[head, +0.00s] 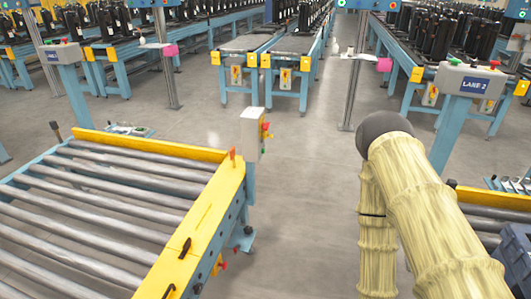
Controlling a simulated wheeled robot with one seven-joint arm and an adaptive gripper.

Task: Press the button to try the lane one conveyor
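A grey control box (62,53) on a blue post stands at the upper left, with a small blue label too small to read and small coloured buttons on top. Another grey control box (470,81) at the upper right is labelled LANE 2, with a green and a red button on top. A narrow grey box (251,134) stands at the corner of the near roller conveyor (110,195), with red and green parts on its right side. My arm, in a cream sleeve with a dark rounded joint, rises at the right. My gripper is not in view.
The roller conveyor with a yellow edge (205,225) fills the lower left. Grey floor (300,200) is open between it and my arm. Blue-framed conveyors carrying black cylinders (440,35) stand behind. Grey posts (167,60) with pink-tipped parts stand between.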

